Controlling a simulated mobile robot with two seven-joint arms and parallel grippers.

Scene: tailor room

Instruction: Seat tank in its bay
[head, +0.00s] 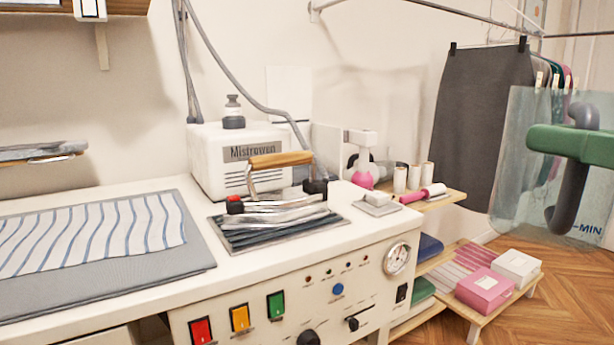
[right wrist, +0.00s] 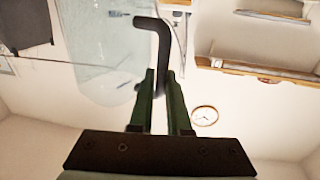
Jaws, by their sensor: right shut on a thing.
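The tank (head: 515,175) is a clear, pale blue-green container with a "-MIN" mark, at the right edge of the head view. A dark grey bent handle (head: 566,196) belongs to it. My right gripper (head: 565,142), with green fingers, is shut on this handle and holds the tank in the air, right of the workbench. The right wrist view shows the tank (right wrist: 100,55) and the fingers (right wrist: 161,88) around the handle. The white steam unit (head: 210,165), lettered "Mistrowen", stands on the bench. I cannot make out the bay. My left gripper is out of view.
An iron (head: 276,160) rests on a dark pad on the bench (head: 300,262). A low shelf with pink and white boxes (head: 484,290) stands right of the bench. A grey garment (head: 470,115) hangs behind the tank. Wooden floor (head: 565,290) is free at the right.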

